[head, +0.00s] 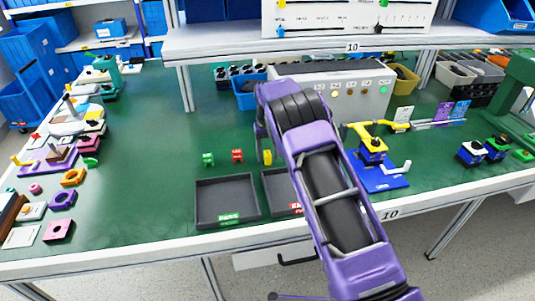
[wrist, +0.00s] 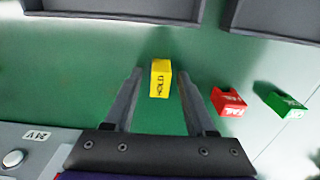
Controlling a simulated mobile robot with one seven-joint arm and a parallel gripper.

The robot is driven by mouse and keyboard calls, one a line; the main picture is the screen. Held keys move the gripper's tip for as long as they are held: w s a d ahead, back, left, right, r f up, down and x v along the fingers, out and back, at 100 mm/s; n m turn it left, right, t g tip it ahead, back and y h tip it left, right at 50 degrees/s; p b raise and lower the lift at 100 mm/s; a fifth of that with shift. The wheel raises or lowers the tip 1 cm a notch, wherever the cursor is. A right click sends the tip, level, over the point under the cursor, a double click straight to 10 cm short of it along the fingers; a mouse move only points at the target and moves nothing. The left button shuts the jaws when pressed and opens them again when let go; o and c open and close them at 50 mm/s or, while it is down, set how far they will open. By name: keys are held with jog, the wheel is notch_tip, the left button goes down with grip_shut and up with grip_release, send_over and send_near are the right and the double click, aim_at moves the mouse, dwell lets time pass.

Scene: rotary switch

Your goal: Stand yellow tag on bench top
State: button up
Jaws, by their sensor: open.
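The yellow tag (wrist: 160,78), lettered HOLD, is on the green bench top (wrist: 100,60). In the wrist view it lies between the fingertips of my gripper (wrist: 161,74), with a gap to each finger. My gripper is open and empty. In the head view the yellow tag (head: 267,157) shows just below my gripper, at the right end of a row of tags, partly close behind my arm. My fingers are mostly hidden there by my arm.
A red FAIL tag (wrist: 229,103) and a green tag (wrist: 281,101) stand beside the yellow one. Two dark trays, one labelled green (head: 227,200) and one red (head: 273,183), are in front. A grey control box (head: 345,95) stands behind.

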aim_at(268, 153)
notch_tip(268, 153, up, 12)
jog(key=shift+r+p, duration=0.15)
jog(key=shift+p, duration=0.2)
